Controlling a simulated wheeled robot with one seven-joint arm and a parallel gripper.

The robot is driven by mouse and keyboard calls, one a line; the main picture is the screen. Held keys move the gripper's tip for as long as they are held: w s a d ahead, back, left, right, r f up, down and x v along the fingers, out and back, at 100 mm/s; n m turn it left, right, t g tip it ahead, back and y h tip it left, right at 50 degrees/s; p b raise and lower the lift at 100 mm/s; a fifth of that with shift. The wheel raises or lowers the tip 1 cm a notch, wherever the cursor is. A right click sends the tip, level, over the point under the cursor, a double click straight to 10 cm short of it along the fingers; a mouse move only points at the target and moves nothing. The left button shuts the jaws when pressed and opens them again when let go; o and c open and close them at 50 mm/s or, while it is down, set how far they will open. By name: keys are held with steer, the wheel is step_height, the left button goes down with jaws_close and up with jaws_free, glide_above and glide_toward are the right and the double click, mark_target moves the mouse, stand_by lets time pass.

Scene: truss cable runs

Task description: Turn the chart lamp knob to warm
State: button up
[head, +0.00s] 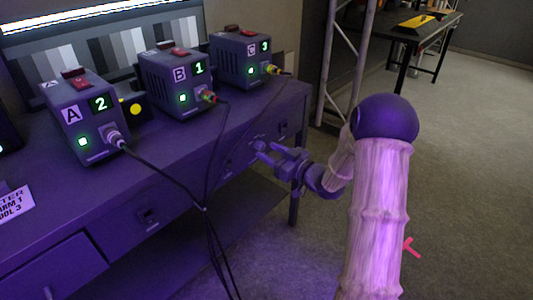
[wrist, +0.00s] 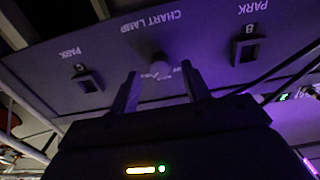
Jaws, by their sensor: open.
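My gripper (wrist: 160,76) is open, with one finger to each side of the knob in the wrist view. Whether the fingertips reach around it cannot be told. In the head view my gripper (head: 272,155) is at the bench front, pointing at the panel. The grey-striped chart (head: 150,35) stands behind the bench under a bright strip light.
Boxes A (head: 82,120), B (head: 175,82) and C (head: 240,58) stand on the bench. Dark cables hang from them over the front edge, left of my gripper. PARK sockets (wrist: 88,80) flank the knob.

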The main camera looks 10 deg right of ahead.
steer(key=shift+x, duration=1.05)
steer(key=shift+d, duration=0.1)
steer(key=c, duration=1)
steer(key=shift+n+b, duration=0.35)
steer(key=shift+n, duration=0.05)
steer(key=n+b, duration=0.3)
steer(key=n, duration=0.2)
steer(key=shift+f, duration=0.2)
steer(key=shift+r+n+b, duration=0.1)
steer(key=shift+n+b, duration=1.6)
steer(key=shift+n, duration=0.3)
